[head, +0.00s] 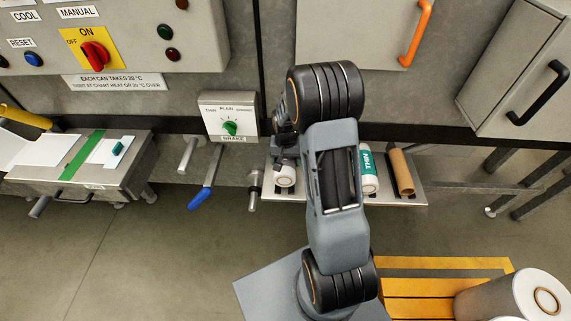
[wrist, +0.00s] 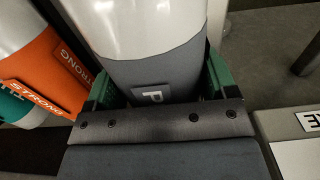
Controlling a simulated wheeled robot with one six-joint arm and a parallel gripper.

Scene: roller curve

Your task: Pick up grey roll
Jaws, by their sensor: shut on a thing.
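The grey roll (wrist: 150,72) shows large in the wrist view, a white cylinder with a dark grey band that bears a "P" label. My gripper (wrist: 155,82) is shut on it, with a green-lined finger on each side of the band. In the head view the white end of a roll (head: 285,178) shows under my gripper (head: 283,160), at the left part of the metal shelf (head: 405,199). My arm hides much of the shelf's middle. I cannot tell whether the roll touches the shelf.
An orange-banded roll labelled "STRONG" (wrist: 45,65) lies beside the grey roll. A teal-banded roll labelled "THIN" (head: 368,170) and a brown tube (head: 401,172) lie on the shelf's right. The brake box (head: 229,117) and a blue-handled lever (head: 203,192) are to the left.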

